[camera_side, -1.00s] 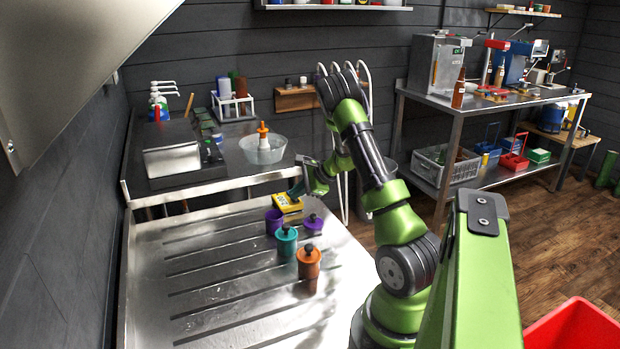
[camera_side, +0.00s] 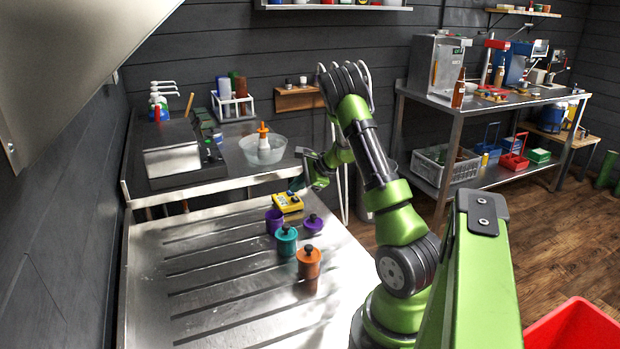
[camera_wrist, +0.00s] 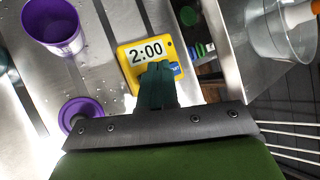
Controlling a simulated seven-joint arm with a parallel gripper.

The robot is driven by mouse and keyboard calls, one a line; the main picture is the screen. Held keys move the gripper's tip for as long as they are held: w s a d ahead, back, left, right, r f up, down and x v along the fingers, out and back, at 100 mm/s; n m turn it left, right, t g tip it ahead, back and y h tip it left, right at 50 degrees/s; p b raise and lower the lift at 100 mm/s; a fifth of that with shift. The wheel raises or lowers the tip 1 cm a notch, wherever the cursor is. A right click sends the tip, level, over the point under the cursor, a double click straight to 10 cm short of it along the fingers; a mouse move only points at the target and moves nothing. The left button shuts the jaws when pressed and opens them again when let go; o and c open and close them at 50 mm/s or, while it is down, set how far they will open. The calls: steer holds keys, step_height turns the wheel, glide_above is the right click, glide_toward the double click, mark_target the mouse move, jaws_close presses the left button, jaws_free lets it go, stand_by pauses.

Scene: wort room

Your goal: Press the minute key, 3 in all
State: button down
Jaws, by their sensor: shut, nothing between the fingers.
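The yellow timer (camera_side: 288,203) lies on the steel draining surface at its far right corner. In the wrist view the timer (camera_wrist: 127,56) reads 2:00. A blue key (camera_wrist: 176,69) shows at its lower right, partly covered. My gripper (camera_side: 294,187) is shut and empty, its fingertips right at the timer. In the wrist view my gripper's fingertips (camera_wrist: 157,68) cover the timer's lower middle, hiding any other keys there. I cannot tell whether the fingertips touch the timer or hover just above it.
A purple cup (camera_side: 273,221), a purple lid (camera_side: 313,224), a teal jar (camera_side: 286,241) and an orange jar (camera_side: 308,263) stand close in front of the timer. A clear bowl (camera_side: 275,155) holding an orange-topped bottle sits on the counter behind. The draining surface's left side is clear.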

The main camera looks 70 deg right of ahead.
mark_target(295, 200)
steer(key=shift+r, duration=2.15)
stand_by(0.4)
steer(key=shift+a, duration=0.1)
stand_by(0.4)
steer(key=shift+w+a, duration=0.2)
steer(key=shift+w, duration=0.1)
steer(key=shift+w+r, duration=0.1)
steer(key=shift+r, duration=0.1)
steer(key=r, duration=0.3)
steer(key=shift+s+d+r, duration=0.2)
steer(key=shift+s+d, duration=0.1)
steer(key=shift+s, duration=0.1)
steer(key=shift+f, duration=0.1)
